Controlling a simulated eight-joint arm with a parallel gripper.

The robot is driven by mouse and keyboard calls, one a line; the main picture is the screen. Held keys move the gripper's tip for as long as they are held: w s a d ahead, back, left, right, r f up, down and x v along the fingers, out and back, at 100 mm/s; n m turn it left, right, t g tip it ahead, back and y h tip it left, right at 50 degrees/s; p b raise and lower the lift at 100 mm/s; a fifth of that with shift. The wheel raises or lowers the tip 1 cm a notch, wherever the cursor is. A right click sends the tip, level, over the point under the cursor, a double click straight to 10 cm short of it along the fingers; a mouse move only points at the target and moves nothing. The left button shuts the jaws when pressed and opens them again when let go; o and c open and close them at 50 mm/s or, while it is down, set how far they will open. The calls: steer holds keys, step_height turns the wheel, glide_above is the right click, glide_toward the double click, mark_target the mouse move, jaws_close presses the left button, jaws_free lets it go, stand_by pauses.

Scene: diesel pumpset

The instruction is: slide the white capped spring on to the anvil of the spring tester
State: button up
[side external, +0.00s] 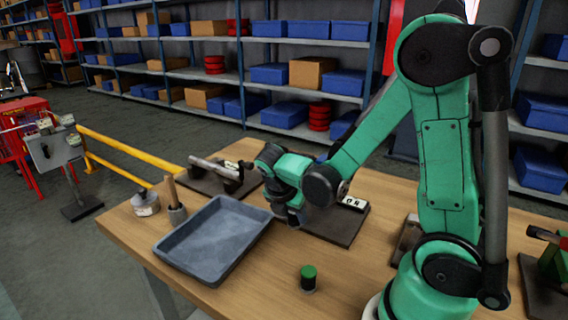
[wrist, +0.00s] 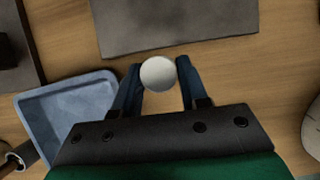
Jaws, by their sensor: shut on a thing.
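The white capped spring shows in the wrist view as a round white cap (wrist: 158,74) between the two blue-black fingers of my gripper (wrist: 158,82). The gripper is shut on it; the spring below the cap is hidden. In the side view my gripper (side external: 295,217) is low over the bench, between the grey tray and a dark base plate (side external: 338,232). That plate carries a white readout (side external: 354,203) and looks like the spring tester; my arm hides part of it, and I cannot make out the anvil. In the wrist view a dark plate (wrist: 175,25) lies ahead of the fingers, apart from the cap.
A grey-blue tray (side external: 213,243) lies left of my gripper; it also shows in the wrist view (wrist: 68,118). A green-topped cylinder (side external: 308,278) stands near the front.

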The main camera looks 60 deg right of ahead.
steer(key=shift+d+f, duration=0.8)
steer(key=shift+f, duration=0.05)
steer(key=shift+d, duration=3.7)
steer(key=shift+f, duration=0.1)
steer(key=o, duration=1)
steer(key=shift+v, duration=3.15)
steer(key=d+r+v, duration=0.1)
steer(key=d+v, duration=0.1)
steer(key=v, duration=1.3)
steer(key=shift+d+r, duration=0.2)
steer(key=shift+d, duration=0.1)
steer(key=shift+w, duration=0.1)
